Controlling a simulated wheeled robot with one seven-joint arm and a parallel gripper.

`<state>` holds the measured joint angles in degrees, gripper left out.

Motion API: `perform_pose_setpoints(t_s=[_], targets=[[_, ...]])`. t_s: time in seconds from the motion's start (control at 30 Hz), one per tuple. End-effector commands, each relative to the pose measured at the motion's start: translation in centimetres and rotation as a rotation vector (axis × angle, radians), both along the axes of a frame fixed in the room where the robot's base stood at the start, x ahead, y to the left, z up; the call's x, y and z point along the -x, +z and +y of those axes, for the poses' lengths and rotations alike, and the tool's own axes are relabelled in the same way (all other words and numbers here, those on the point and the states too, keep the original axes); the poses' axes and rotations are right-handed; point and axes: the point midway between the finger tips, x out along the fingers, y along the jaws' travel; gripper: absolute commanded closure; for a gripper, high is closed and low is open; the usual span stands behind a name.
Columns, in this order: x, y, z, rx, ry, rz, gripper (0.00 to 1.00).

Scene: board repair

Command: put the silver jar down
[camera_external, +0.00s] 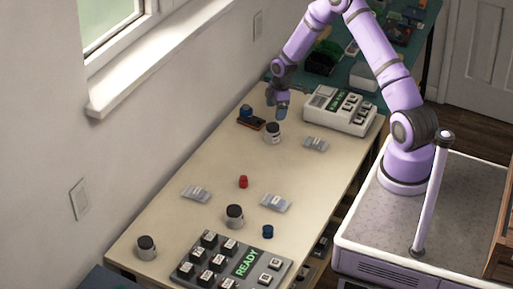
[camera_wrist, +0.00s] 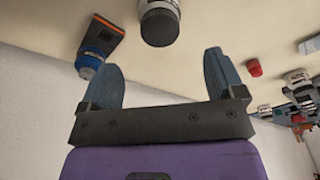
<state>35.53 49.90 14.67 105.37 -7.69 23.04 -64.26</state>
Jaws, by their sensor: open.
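A pale silver-white jar with a dark lid (camera_external: 272,134) stands upright on the table, in front of my gripper. In the wrist view the jar (camera_wrist: 160,20) shows beyond the fingertips, centred between them and cut by the top edge. My gripper (camera_external: 282,108) is open and empty, just above and behind the jar in the external view. In the wrist view its two blue fingers (camera_wrist: 162,72) are spread wide, with a clear gap to the jar. Two similar dark-lidded jars stand nearer the camera, one mid-table (camera_external: 235,217) and one at the left edge (camera_external: 147,249).
A blue-capped item (camera_external: 246,111) and an orange-dark block (camera_external: 252,123) are left of the jar. A white keyed device (camera_external: 340,109) stands to the right. A red piece (camera_external: 243,182), small packets (camera_external: 276,203) and a READY keypad (camera_external: 246,263) lie nearer. Bare table lies between.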

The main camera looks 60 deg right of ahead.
Motion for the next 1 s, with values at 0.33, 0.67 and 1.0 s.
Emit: perform_pose_setpoints(t_s=[0.33,0.67,1.0], targets=[[0.2,4.6,0.7,0.019,-0.016,-0.005,0.12],[2.4,17.6,5.7,0.091,-0.139,-0.033,0.12],[8.4,29.2,11.8,0.126,-0.301,-0.097,0.12]])
